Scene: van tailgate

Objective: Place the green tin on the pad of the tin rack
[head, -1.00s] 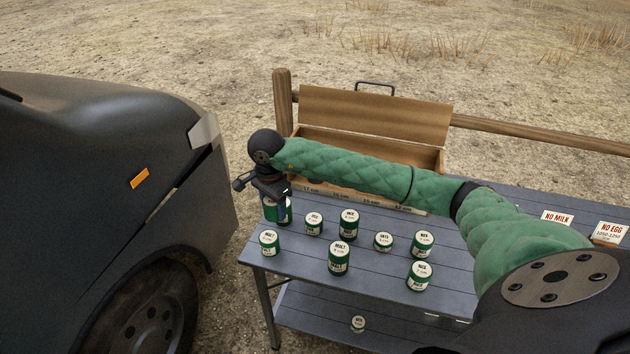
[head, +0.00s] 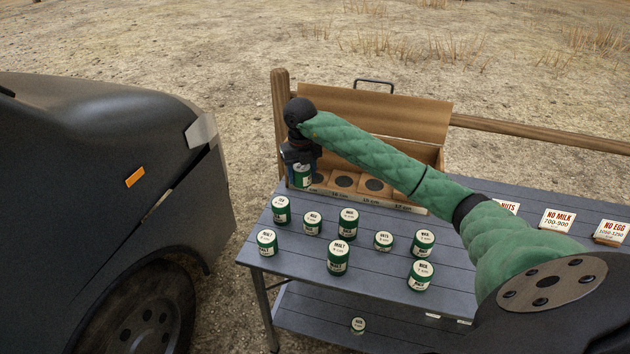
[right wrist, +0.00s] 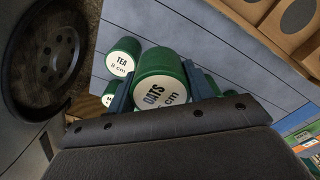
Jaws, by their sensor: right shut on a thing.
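My right gripper (head: 301,164) is shut on a green tin (head: 302,177) with a white lid. It holds the tin upright at the left end of the wooden tin rack (head: 415,206). In the right wrist view the tin (right wrist: 160,80) sits between both fingers, and its lid reads OATS. The rack has round dark pads; two clear ones, a middle pad (head: 344,181) and a right pad (head: 375,185), show. The left end of the rack is partly hidden by the gripper and tin. I cannot tell whether the tin touches the rack. My left gripper is not in view.
Several other green tins stand on the grey table, among them a TEA tin (head: 281,210) just in front of the held one. A small tin (head: 358,325) is on the lower shelf. Signs (head: 557,220) stand at the right. A dark van (head: 100,170) is at the left.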

